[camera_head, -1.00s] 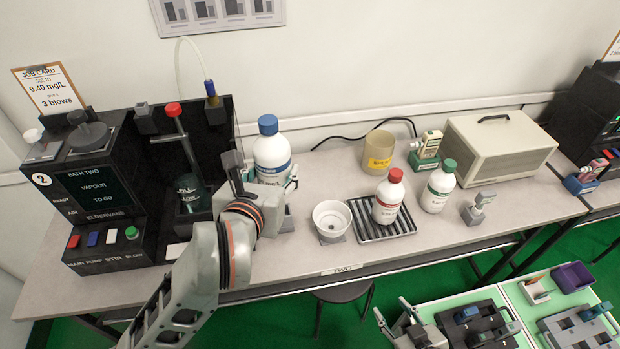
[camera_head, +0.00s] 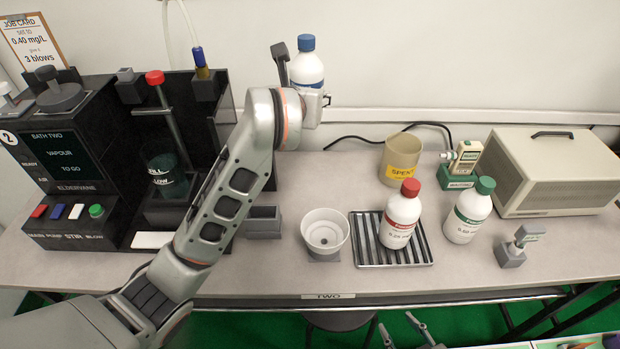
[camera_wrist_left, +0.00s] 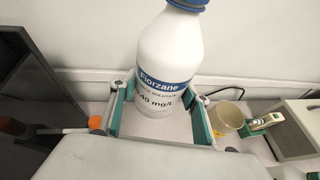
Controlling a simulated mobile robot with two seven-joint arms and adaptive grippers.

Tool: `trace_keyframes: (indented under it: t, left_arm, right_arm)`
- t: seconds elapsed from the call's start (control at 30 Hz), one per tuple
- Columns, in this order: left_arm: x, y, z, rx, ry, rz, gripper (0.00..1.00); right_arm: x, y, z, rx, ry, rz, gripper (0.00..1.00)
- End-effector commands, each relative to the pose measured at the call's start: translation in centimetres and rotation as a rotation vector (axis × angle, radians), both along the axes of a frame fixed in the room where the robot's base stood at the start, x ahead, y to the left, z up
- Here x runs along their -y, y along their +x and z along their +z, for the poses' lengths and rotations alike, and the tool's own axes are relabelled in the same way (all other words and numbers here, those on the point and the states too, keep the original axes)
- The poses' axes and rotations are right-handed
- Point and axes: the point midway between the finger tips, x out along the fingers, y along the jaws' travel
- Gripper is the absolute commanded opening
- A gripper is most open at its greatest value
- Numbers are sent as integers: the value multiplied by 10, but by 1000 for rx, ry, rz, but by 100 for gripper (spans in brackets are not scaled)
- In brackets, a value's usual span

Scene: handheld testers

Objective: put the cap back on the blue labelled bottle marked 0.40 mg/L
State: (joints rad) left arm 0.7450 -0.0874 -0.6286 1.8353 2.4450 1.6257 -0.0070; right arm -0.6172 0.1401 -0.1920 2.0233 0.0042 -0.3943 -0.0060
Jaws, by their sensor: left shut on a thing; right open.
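The blue-labelled bottle (camera_head: 306,68), white with a blue cap (camera_head: 307,42) on its mouth, is upright and raised above the bench. In the left wrist view the bottle (camera_wrist_left: 166,70) shows "Florzane" and "40 mg/L"; only the lower part of the cap (camera_wrist_left: 187,4) shows. I cannot tell how tightly the cap sits. My left gripper (camera_wrist_left: 158,122) is shut on the bottle's lower body, a green-lined finger on each side; in the head view my arm partly hides it. My right gripper (camera_head: 400,328) is open and empty, its fingertips at the bottom edge, away from the bottle.
An empty grey holder (camera_head: 263,223) stands beside a white cup (camera_head: 325,232). A red-capped bottle (camera_head: 401,216) stands on a slatted tray (camera_head: 365,250), with a green-capped bottle (camera_head: 467,212) to its right. A "SPENT" beaker (camera_head: 401,158) is behind. The black bath machine (camera_head: 75,160) fills the left.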

Motion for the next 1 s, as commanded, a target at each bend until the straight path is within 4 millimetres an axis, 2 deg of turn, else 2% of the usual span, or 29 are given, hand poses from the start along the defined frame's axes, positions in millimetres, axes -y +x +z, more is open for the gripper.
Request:
trace_keyframes:
  t: [0.2,0.57,0.67,1.0]
  left_arm:
    - [5,9,-3,2,0,-5,0]
    - [5,9,-4,2,1,-5,0]
    - [4,9,-19,-1,2,-4,0]
    - [4,9,-103,-5,3,-6,0]
  right_arm:
    - [-2,-2,-4,-2,2,5,41]
    - [-4,-9,-9,-16,3,7,41]
    - [-4,-11,-14,-22,1,7,41]
    - [2,-17,-34,-45,-19,8,41]
